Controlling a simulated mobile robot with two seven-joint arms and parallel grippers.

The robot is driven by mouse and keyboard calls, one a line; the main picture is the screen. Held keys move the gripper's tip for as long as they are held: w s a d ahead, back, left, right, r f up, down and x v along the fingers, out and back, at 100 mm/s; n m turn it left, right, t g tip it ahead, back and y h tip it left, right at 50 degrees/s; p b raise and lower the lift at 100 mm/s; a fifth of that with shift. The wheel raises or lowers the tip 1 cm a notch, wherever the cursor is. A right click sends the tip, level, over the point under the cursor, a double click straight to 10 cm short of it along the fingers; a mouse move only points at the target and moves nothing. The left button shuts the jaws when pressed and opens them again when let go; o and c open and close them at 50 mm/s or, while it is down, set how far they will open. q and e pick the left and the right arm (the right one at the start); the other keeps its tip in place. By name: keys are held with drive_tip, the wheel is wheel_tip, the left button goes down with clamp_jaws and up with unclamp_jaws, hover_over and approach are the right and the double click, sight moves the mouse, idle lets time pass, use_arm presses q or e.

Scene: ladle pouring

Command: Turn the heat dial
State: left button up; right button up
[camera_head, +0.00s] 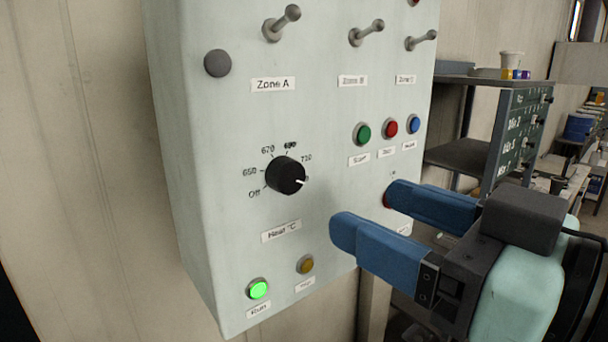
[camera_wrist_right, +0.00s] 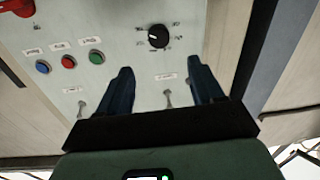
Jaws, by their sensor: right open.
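The heat dial (camera_head: 284,174) is a round black knob on the front of the pale control box (camera_head: 330,120), above a "Heat °C" label. Its white pointer faces right and slightly down, past the 710 mark. My right gripper (camera_head: 368,212) has blue fingers and is open, to the right of the dial and a little below it. Nothing is between the fingers, and they are apart from the dial. The right wrist view shows the dial (camera_wrist_right: 159,37) beyond the gap between the fingertips (camera_wrist_right: 160,66). My left gripper is not in view.
Toggle switches (camera_head: 281,23) stick out along the box's top. Green, red and blue buttons (camera_head: 390,128) sit right of the dial. A lit green lamp (camera_head: 258,289) and an amber lamp (camera_head: 305,264) are below. Shelving (camera_head: 470,158) stands behind at right.

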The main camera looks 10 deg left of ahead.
sight(293, 176)
drive_tip(key=p+x, duration=0.2)
drive_tip(key=x, duration=0.9)
drive_tip(key=shift+w+d, duration=0.1)
drive_tip(key=shift+d, duration=0.05)
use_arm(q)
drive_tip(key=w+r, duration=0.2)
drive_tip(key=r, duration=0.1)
use_arm(e)
drive_tip(key=c, duration=1.1)
